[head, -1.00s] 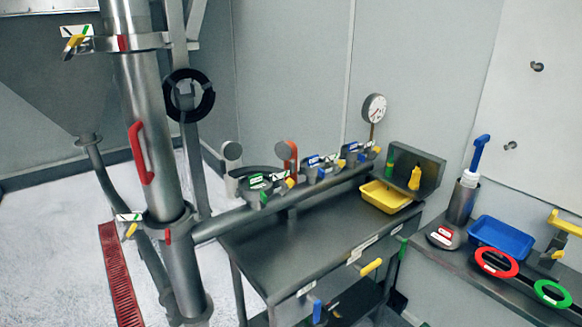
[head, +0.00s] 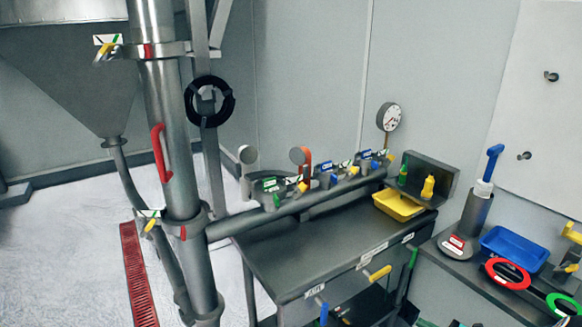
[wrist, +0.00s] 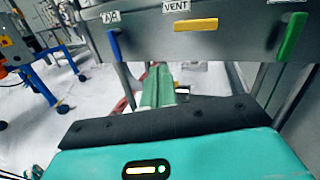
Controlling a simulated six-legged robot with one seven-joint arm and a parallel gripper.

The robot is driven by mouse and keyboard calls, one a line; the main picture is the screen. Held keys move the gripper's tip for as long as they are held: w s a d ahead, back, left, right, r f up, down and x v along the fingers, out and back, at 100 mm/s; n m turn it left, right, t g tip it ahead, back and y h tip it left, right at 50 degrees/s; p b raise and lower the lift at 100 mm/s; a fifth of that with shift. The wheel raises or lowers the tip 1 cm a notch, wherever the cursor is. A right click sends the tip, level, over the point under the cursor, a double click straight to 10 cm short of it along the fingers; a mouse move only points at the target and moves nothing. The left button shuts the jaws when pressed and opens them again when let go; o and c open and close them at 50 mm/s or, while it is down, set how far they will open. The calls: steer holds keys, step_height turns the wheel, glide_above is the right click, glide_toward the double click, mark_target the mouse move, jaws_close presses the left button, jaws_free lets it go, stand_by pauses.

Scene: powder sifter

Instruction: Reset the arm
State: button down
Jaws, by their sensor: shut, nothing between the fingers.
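My gripper (wrist: 158,72) shows in the wrist view. Its teal hand and black bolted plate fill the bottom, and its pale green fingers point forward, shut together with nothing between them. The fingers are below the front of a grey bench (wrist: 215,45) that carries a blue handle (wrist: 114,46), a yellow handle (wrist: 196,25) under a VENT label and a green handle (wrist: 291,37). The fingers appear apart from these handles. My arm and gripper are not visible in the head view.
In the head view, a steel pipe column (head: 165,110) with a red handle (head: 160,152) stands left of the bench (head: 290,265). A yellow tray (head: 398,205) sits on the bench. A side shelf at right holds a blue tray (head: 515,248). White floor (head: 65,260) is open at left.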

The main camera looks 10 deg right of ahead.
steer(key=a+r+n+g+h, duration=0.3)
steer(key=a+r+n+g, duration=1.1)
steer(key=a+r, duration=0.75)
steer(key=s+a+r+n+t+h, duration=0.5)
steer(key=s+a+r+n+h, duration=0.3)
steer(key=s+a+r+n, duration=0.4)
steer(key=shift+s+a+r+n, duration=0.25)
steer(key=shift+s+a+n, duration=0.55)
steer(key=shift+s, duration=0.3)
